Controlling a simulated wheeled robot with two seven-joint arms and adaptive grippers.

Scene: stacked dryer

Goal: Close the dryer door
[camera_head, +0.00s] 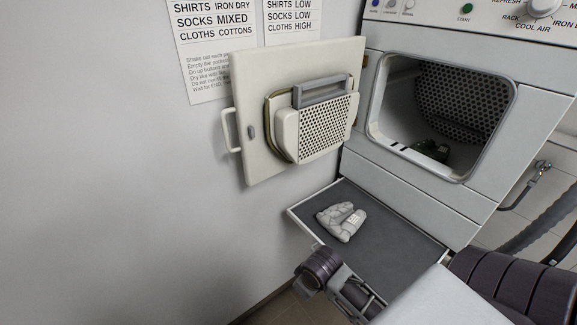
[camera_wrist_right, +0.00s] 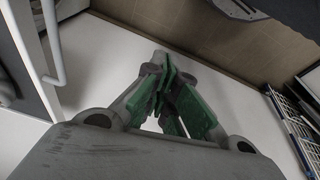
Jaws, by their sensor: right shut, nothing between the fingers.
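The dryer door (camera_head: 353,48) stands wide open to the left of the drum opening (camera_head: 374,128), in the head view. Its inner side shows, with a perforated filter panel (camera_head: 325,130) and a grey bar across it. A white handle (camera_head: 229,131) is on the door's left edge. The drum interior (camera_head: 455,100) is dark and perforated, with a dark item (camera_head: 432,150) low inside. In the right wrist view my right gripper (camera_wrist_right: 165,75) has its green-padded fingers together and empty. My right arm is below the door in the head view, apart from it. My left gripper is out of view.
A pull-out shelf (camera_head: 395,240) below the opening carries a folded light cloth (camera_head: 342,220). A plain wall (camera_head: 110,180) with paper signs (camera_head: 205,50) is on the left. Grey hoses (camera_head: 545,225) are at the right. A white bar (camera_wrist_right: 52,45) shows in the wrist view.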

